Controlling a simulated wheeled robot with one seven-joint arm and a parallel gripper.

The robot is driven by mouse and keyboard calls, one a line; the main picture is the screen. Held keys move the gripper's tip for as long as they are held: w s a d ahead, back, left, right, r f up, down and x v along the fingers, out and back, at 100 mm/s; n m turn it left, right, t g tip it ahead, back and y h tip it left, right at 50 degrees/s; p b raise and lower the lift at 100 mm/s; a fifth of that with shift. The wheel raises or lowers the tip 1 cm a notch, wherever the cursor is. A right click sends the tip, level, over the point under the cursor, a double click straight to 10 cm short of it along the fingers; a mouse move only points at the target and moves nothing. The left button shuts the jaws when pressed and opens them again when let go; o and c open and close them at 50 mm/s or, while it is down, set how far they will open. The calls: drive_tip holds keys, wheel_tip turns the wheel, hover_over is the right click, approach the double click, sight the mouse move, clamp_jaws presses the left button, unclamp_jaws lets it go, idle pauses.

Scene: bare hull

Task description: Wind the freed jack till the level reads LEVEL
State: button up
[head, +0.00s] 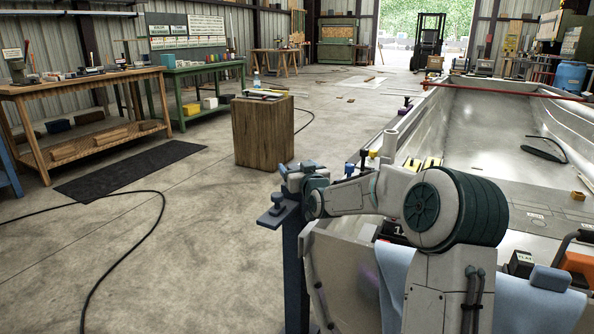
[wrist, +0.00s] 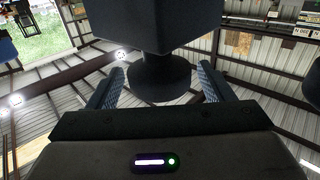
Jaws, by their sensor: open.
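My gripper (head: 291,176) is at the end of my arm, left of the hull's near end in the head view. It also shows in the wrist view (wrist: 160,88), where its two fingers stand apart. A dark rounded knob or disc under a dark block (wrist: 160,75) shows between and beyond the fingers. I cannot tell whether they touch it. In the head view a blue-grey post with a flat plate and small knob (head: 277,208) stands just below the gripper. I cannot tell which part is the jack, and I cannot make out a level reading LEVEL.
The open metal hull (head: 480,115) extends to the right, with small coloured fittings along its left edge. A wooden block (head: 263,135) stands on the floor beyond my gripper. Workbenches (head: 85,85) line the left wall.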

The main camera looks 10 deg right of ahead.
drive_tip(key=shift+w, duration=0.25)
drive_tip(key=c, duration=1)
drive_tip(key=shift+o, duration=0.2)
drive_tip(key=shift+r+n+y+p, duration=0.2)
drive_tip(key=shift+n+y+p, duration=0.3)
drive_tip(key=shift+y+p, duration=0.45)
